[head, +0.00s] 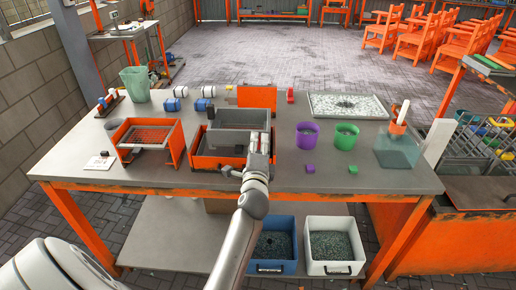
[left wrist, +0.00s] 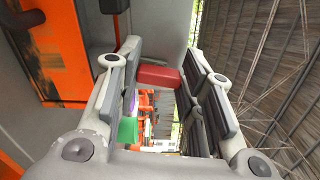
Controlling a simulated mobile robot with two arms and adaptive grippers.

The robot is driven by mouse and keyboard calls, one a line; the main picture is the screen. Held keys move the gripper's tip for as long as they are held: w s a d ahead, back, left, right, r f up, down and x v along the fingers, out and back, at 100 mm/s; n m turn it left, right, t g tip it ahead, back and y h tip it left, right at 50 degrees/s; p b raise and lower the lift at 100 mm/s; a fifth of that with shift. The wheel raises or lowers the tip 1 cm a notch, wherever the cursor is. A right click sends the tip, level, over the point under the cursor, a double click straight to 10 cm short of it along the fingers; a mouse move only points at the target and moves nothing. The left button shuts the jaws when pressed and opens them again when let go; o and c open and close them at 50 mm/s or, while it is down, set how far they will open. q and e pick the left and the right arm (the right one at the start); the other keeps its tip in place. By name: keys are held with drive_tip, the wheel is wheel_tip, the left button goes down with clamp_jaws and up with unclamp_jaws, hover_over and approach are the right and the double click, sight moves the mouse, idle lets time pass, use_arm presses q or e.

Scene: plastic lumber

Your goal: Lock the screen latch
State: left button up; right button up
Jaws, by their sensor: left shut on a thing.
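My left gripper (head: 260,146) is at the front right corner of a grey bin (head: 236,118) set in an orange frame (head: 212,160) on the workbench. In the left wrist view, a red block-shaped piece (left wrist: 158,76) sits between the fingers of the left gripper (left wrist: 160,88), which is shut on it. It looks like the latch handle, and it joins a grey surface behind it. In the head view the gripper hides this piece, so I cannot tell the latch's position. My right gripper is not in view.
An orange-framed mesh screen (head: 148,136) stands left of the bin. A purple cup (head: 307,135), a green cup (head: 346,136) and a speckled tray (head: 348,106) are to the right. A blue bin (head: 272,256) and a white bin (head: 332,257) sit below the bench.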

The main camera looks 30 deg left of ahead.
use_arm(q)
drive_tip(key=shift+f+n, duration=0.15)
drive_tip(key=shift+n, duration=0.75)
drive_tip(key=o, duration=1)
